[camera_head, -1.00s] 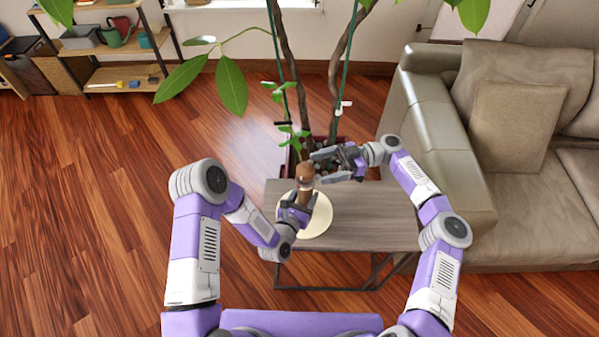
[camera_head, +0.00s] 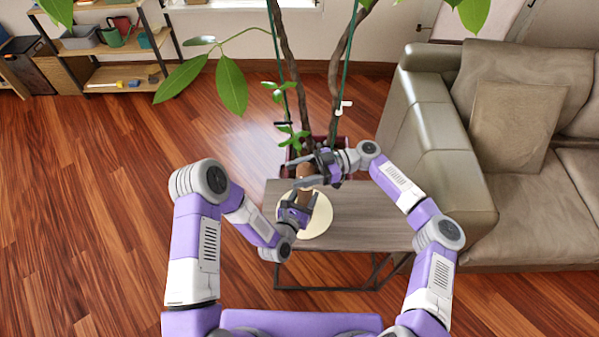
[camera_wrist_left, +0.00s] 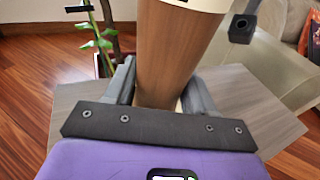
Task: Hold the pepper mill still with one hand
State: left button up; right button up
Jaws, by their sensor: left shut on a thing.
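The brown wooden pepper mill (camera_head: 305,194) stands upright over a round cream board (camera_head: 320,222) on the small table. My left gripper (camera_head: 297,203) is shut on the mill's body. In the left wrist view the mill (camera_wrist_left: 170,55) rises between the dark left fingers (camera_wrist_left: 160,95). My right gripper (camera_head: 299,173) is at the mill's top, with one finger on each side. The mill's foot is largely hidden by the left gripper.
The grey wooden table (camera_head: 375,217) has free room to the right of the board. A potted plant (camera_head: 333,100) with thick stems stands just behind the table. A beige sofa (camera_head: 440,140) is close on the right. A shelf (camera_head: 120,75) stands at the back left.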

jog(key=c, duration=0.5)
jog(key=shift+t, duration=0.3)
jog(key=m+t, duration=0.2)
jog(key=m+t+y, duration=0.1)
jog(key=m+t, duration=0.1)
jog(key=t, duration=0.1)
jog(key=shift+w+t, duration=0.2)
jog(key=shift+t, duration=0.1)
jog(key=m+t, duration=0.2)
jog(key=t, duration=0.1)
jog(key=m+t+h, duration=0.1)
jog(key=t, duration=0.1)
jog(key=shift+w+m, duration=0.25)
jog(key=shift+m, duration=0.05)
jog(key=m+t+h, duration=0.1)
jog(key=t, duration=0.1)
jog(key=m+t+h, duration=0.1)
jog(key=m+t, duration=0.1)
jog(key=t, duration=0.1)
jog(key=shift+w+m+t+h, duration=0.25)
jog(key=shift+m+t+h, duration=0.05)
jog(key=shift+m+h, duration=0.1)
jog(key=shift+w+d+m+t+h, duration=0.1)
jog(key=shift+m+t+h, duration=0.55)
jog(key=shift+t+h, duration=0.1)
jog(key=shift+w+d+m+t+h, duration=0.1)
jog(key=shift+m+t+h, duration=0.55)
jog(key=shift+t, duration=0.1)
